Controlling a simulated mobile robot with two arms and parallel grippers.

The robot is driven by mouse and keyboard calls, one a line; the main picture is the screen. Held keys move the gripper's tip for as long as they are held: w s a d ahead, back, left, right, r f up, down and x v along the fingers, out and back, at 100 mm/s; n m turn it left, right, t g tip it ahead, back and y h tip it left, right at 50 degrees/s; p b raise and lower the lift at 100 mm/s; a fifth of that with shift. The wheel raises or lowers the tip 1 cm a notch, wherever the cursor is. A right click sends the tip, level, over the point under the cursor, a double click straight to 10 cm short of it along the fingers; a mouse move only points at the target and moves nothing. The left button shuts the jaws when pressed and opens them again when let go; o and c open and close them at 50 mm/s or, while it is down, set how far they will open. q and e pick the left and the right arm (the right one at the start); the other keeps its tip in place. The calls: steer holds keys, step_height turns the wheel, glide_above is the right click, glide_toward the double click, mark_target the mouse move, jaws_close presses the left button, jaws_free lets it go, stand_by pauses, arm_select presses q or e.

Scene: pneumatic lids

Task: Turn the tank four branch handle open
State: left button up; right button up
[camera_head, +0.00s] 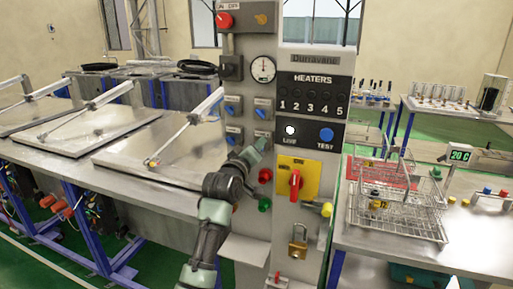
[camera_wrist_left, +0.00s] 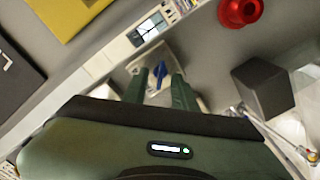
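Several small blue branch handles sit on grey plates in a two-by-two group on the grey control column; I cannot read which tank each belongs to. The lower right blue handle (camera_head: 263,138) has my left gripper (camera_head: 259,147) at its lower edge in the head view. In the left wrist view one blue handle (camera_wrist_left: 157,74) on a pale plate shows between the two green fingers of my left gripper (camera_wrist_left: 159,80). The fingers are apart, with visible gaps beside the handle. Whether a finger touches it is not clear. My right gripper is in neither view.
A yellow plate with a red switch (camera_head: 295,183) and a brass padlock (camera_head: 298,243) sit right of my arm. A red knob (camera_head: 265,175) and green knob (camera_head: 265,205) are close below the gripper. Tanks with metal lids (camera_head: 165,155) stand left; a wire basket (camera_head: 400,210) stands right.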

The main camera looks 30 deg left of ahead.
arm_select(q)
steer(key=shift+s, duration=0.15)
steer(key=b+v, duration=0.2)
steer(key=v, duration=0.5)
steer(key=shift+s+b, duration=0.3)
